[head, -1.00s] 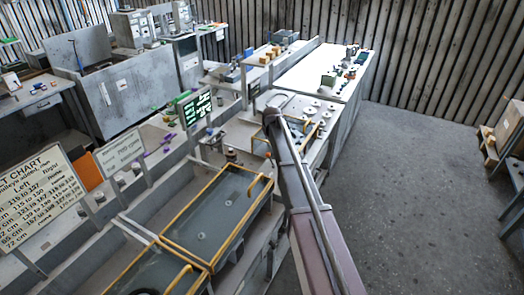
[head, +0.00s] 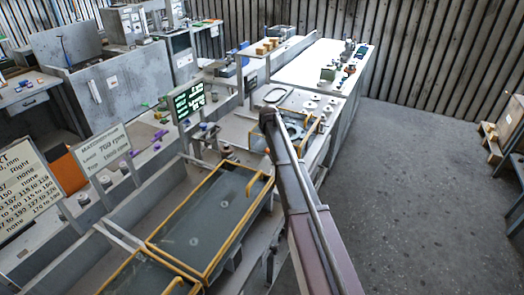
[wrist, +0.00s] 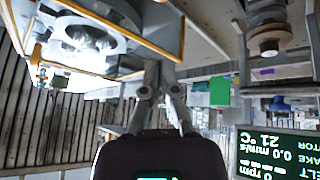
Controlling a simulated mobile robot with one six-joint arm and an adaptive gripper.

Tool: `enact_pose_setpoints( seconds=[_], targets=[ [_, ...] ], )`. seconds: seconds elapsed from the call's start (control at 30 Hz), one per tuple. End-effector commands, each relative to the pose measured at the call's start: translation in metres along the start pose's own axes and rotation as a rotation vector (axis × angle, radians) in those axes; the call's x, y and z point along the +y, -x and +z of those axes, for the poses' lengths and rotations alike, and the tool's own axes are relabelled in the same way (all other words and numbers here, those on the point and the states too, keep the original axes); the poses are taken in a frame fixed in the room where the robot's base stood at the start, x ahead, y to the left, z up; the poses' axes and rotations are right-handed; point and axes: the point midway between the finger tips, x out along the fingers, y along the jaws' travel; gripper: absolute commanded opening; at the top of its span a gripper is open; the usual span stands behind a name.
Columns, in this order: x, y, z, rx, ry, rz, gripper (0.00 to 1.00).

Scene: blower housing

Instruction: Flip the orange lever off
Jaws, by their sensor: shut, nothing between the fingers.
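I cannot make out an orange lever for certain in either view. In the head view my arm reaches over the bench, and its far end hides my gripper. In the wrist view, which is upside down, my gripper (wrist: 160,88) is shut and empty, with its fingers close together. A grey round housing (wrist: 92,35) in a yellow-edged frame is at the upper left of that view, apart from the fingers as far as I can tell. The same yellow-framed unit (head: 294,122) shows partly behind my arm in the head view.
A display (head: 188,101) stands left of my arm; in the wrist view the display (wrist: 275,155) reads 0 rpm. A large yellow-framed guard (head: 213,215) with a curved yellow handle (head: 260,184) lies in front. Sign boards (head: 103,146) stand at left. The floor (head: 420,190) at right is clear.

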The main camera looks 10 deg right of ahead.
Motion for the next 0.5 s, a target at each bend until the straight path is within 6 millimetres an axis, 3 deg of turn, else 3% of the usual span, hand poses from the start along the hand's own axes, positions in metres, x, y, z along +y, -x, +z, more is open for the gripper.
enact_pose_setpoints(
  seconds=[0.5],
  targets=[
    [-0.0095,-0.0028,-0.0008,0.001,0.009,-0.005,0.00]
  ],
)
